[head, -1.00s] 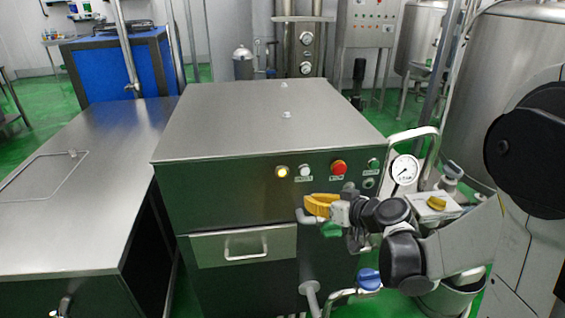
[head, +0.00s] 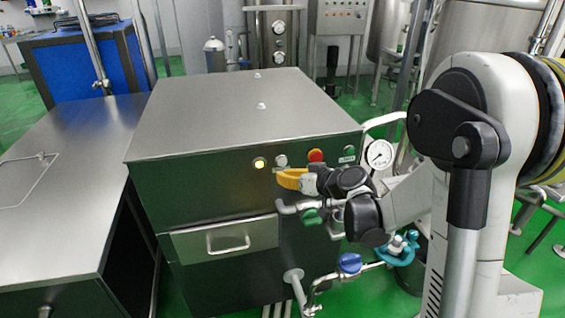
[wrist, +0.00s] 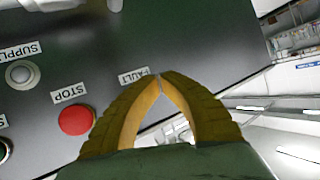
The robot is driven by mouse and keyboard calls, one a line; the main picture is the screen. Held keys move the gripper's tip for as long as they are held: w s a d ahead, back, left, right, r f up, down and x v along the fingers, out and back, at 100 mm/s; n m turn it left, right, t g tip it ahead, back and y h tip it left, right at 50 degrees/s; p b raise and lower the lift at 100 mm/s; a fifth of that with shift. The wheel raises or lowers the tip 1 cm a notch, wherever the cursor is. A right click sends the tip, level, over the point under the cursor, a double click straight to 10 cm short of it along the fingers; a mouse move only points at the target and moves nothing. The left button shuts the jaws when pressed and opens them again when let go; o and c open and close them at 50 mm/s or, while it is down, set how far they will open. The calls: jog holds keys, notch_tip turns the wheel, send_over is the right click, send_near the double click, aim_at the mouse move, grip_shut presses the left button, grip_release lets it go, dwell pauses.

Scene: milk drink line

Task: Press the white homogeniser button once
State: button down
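The white button (head: 281,160) is on the dark front panel of the homogeniser (head: 205,185), between a lit yellow lamp (head: 259,163) and the red button (head: 316,155). My gripper (head: 281,175) has its yellow fingers just below the white button in the head view. I cannot tell whether they touch the panel. In the wrist view my fingertips (wrist: 158,78) meet, with nothing between them. The red button (wrist: 76,120), labelled STOP, is left of them, and a FAULT label (wrist: 133,76) is beside the tips. I do not see the white button there; the fingers cover part of the panel.
A green button (head: 349,150) and a pressure gauge (head: 380,154) are to the right. Pipes with a green handle (head: 312,216) and a blue valve knob (head: 350,262) are below my gripper. A drawer (head: 225,239) is lower left. A steel table (head: 65,190) is at left.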

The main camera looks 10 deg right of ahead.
jog(key=shift+w, duration=1.35)
jog(key=shift+w, duration=0.1)
dwell(0.4)
jog(key=shift+w, duration=0.3)
jog(key=shift+w, duration=0.45)
dwell(0.6)
jog(key=shift+s, duration=0.15)
jog(key=shift+s+b, duration=0.35)
jog(key=shift+s, duration=0.35)
jog(key=shift+s, duration=0.15)
send_near(272, 167)
jog(key=s+a+f, duration=0.2)
jog(key=shift+a+f, duration=0.1)
jog(key=shift+a, duration=0.15)
